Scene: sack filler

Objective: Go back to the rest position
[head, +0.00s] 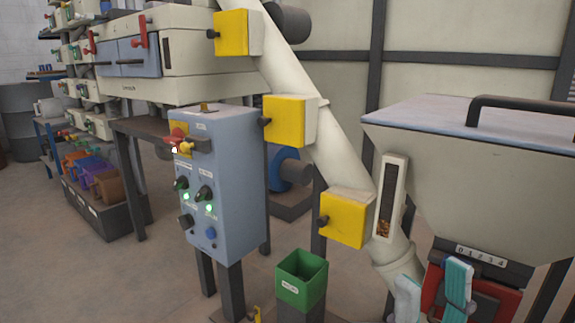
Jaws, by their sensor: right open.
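I cannot tell whether the fingers touch these. The lower part of the gripper is cut off by the picture edge. My left gripper is not in view.
A grey-blue control box (228,180) with knobs and green lights stands centre left. A slanted cream pipe (335,160) carries yellow boxes. A green bin (301,280) is at the bottom centre.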

